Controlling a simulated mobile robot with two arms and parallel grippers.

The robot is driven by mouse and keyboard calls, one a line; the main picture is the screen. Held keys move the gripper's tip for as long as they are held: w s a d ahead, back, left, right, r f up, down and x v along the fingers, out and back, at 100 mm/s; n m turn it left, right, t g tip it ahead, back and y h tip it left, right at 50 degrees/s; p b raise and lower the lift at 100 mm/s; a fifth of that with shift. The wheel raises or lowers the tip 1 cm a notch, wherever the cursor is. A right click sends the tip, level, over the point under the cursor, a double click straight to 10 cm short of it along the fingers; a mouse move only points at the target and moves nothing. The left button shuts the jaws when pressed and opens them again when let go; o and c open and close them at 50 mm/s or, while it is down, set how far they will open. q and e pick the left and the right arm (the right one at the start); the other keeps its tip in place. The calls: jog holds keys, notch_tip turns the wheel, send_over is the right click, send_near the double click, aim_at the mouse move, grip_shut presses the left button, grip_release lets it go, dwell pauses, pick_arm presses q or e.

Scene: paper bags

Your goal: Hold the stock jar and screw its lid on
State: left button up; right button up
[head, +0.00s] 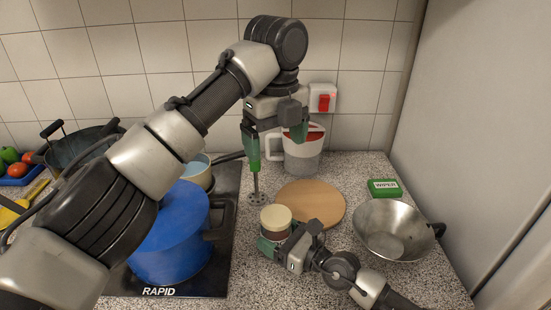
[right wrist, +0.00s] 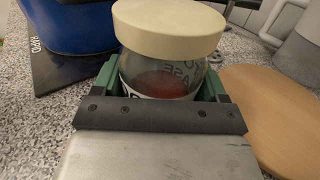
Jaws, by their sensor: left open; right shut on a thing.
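The stock jar (right wrist: 160,78) is clear glass with reddish-brown contents and dark lettering. In the head view the jar (head: 279,228) stands in front of the round wooden board. The cream lid (right wrist: 168,30) sits on top of the jar and looks level; it also shows in the head view (head: 275,213). I cannot tell whether it is threaded tight. My right gripper (head: 273,246) is shut around the jar body, below the lid. My left gripper (head: 275,140) is open and empty, pointing down, above and behind the jar, apart from the lid.
The wooden board (head: 322,200) lies behind the jar. A metal pan (head: 392,232) and green WIPER box (head: 384,188) are at right. A blue pot (head: 168,240) stands at left. A jug (head: 303,158) and a rod with a perforated foot (head: 257,198) are near my left gripper.

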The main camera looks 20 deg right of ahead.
pick_arm(q)
jog(key=shift+r, duration=0.3)
pick_arm(e)
jog(key=o, duration=1.2)
jog(key=v, duration=1.2)
